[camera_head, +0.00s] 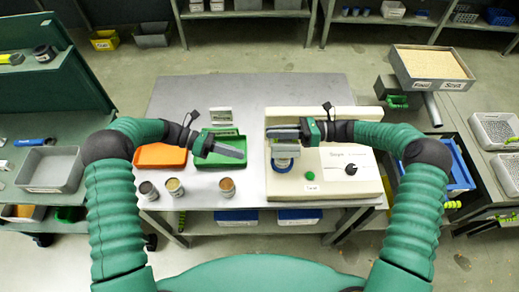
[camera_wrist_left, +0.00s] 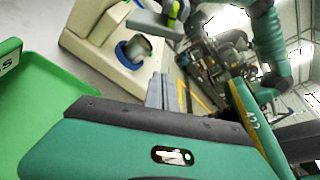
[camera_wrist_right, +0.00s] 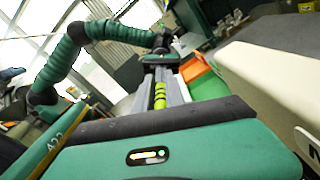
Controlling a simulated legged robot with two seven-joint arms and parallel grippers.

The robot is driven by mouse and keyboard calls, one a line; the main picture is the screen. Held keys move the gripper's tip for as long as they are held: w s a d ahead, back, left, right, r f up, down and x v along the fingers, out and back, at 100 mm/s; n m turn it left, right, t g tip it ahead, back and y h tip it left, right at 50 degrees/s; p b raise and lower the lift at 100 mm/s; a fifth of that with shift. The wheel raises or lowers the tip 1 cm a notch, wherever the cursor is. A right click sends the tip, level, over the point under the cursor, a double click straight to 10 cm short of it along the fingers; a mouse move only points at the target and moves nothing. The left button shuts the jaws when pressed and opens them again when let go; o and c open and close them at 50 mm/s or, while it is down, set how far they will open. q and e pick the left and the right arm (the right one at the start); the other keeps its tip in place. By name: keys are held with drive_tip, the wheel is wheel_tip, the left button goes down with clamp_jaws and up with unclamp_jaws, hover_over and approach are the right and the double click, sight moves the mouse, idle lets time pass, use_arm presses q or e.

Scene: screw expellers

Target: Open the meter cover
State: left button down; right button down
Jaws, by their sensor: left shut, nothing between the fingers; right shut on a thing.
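The meter (camera_head: 350,184) is a cream box at the right of the table. A blue-ringed round part (camera_head: 283,164) sits in its left section, and in the left wrist view a grey cup-like piece (camera_wrist_left: 133,50) stands in this ring. My right gripper (camera_head: 272,132) is above that section, shut on a yellow-green piece (camera_wrist_right: 160,95). Whether this piece belongs to the meter cover I cannot tell; the fingers hide part of that area. My left gripper (camera_head: 240,153) is shut and empty above the green tray (camera_head: 222,162), left of the meter.
An orange tray (camera_head: 160,156) and several small jars, one of them (camera_head: 173,187) near the front, are on the left of the table (camera_head: 180,90). A green button (camera_head: 309,175) and a black knob (camera_head: 351,169) are on the meter. The table's back left is clear.

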drive_tip(key=shift+f, duration=0.1)
use_arm(q)
drive_tip(key=d, duration=0.9)
drive_tip(key=shift+w+d+r, duration=0.15)
drive_tip(key=shift+w+r, duration=0.05)
drive_tip(key=shift+r, duration=0.1)
drive_tip(key=shift+w+r, duration=0.6)
drive_tip(key=shift+r, duration=0.1)
use_arm(e)
drive_tip(key=shift+f, duration=0.15)
use_arm(q)
drive_tip(key=shift+w, duration=0.1)
use_arm(e)
drive_tip(key=c, duration=1.5)
unclamp_jaws()
drive_tip(key=shift+o, duration=0.2)
